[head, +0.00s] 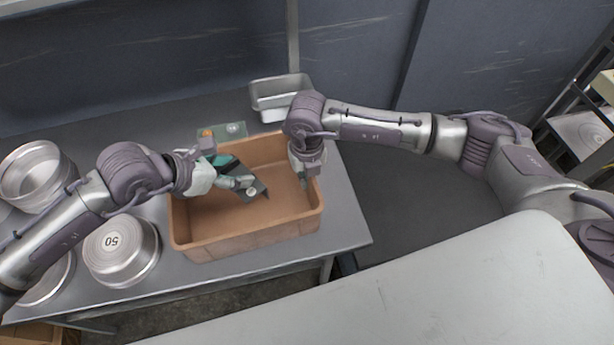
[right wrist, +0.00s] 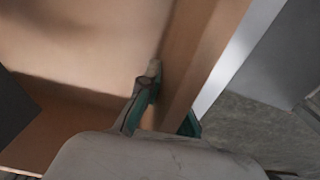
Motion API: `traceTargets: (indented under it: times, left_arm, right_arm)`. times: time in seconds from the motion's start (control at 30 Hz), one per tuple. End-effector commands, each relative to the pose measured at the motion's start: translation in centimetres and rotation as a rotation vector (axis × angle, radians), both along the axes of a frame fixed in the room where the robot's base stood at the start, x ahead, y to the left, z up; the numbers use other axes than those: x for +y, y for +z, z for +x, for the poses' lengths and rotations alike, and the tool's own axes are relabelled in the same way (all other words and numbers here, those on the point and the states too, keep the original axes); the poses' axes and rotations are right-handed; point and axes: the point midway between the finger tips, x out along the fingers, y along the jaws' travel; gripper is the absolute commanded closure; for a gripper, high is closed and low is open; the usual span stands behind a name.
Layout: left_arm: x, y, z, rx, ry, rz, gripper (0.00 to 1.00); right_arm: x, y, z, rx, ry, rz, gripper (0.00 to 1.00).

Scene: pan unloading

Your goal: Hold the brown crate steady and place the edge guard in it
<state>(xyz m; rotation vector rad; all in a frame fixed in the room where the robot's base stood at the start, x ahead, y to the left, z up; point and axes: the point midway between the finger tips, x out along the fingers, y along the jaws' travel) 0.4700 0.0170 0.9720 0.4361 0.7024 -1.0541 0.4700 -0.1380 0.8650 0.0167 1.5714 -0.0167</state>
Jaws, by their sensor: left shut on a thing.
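The brown crate (head: 245,238) stands on the grey metal table, open side up. My left gripper (head: 238,181) reaches over its left wall and is shut on the edge guard (head: 259,188), a dark grey angled piece. The guard is tilted, within the crate's outline; whether it touches the floor I cannot tell. My right gripper (head: 305,182) is at the crate's right wall. In the right wrist view its teal fingers (right wrist: 168,112) straddle the crate wall (right wrist: 190,60), one inside and one outside, shut on it.
Round metal pans (head: 121,250) stand left of the crate, with more stacked behind (head: 38,175). A rectangular metal pan (head: 278,95) is behind the crate. A small greenish plate (head: 222,132) lies at its back edge. A pale surface (head: 430,290) lies in front.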

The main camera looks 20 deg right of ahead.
Motion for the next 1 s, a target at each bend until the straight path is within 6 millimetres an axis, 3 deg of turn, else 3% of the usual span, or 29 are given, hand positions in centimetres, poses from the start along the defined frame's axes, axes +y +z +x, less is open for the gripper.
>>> traceTargets:
  times: [0.13, 0.17, 0.3, 0.7, 1.0]
  left_arm:
    - [0.0, 0.1, 0.0, -0.001, -0.001, -0.001, 0.75]
    - [0.0, 0.1, 0.0, -0.001, -0.001, -0.001, 0.33]
    - [0.0, 0.1, 0.0, -0.001, -0.001, -0.001, 0.1]
    - [0.3, 0.4, -0.1, -0.002, 0.0, 0.0, 0.09]
    - [3.8, 4.2, -1.7, -0.004, 0.001, 0.002, 0.09]
  right_arm:
    - [0.0, 0.1, 0.1, -0.002, 0.0, 0.001, 1.0]
    - [0.0, 0.1, 0.1, -0.002, 0.0, 0.001, 1.0]
    - [0.0, 0.1, 0.1, -0.002, 0.0, 0.001, 1.0]
    - [0.0, 0.1, 0.1, -0.002, 0.0, 0.001, 1.0]
    - [0.0, 0.1, 0.1, -0.001, 0.0, 0.001, 1.0]
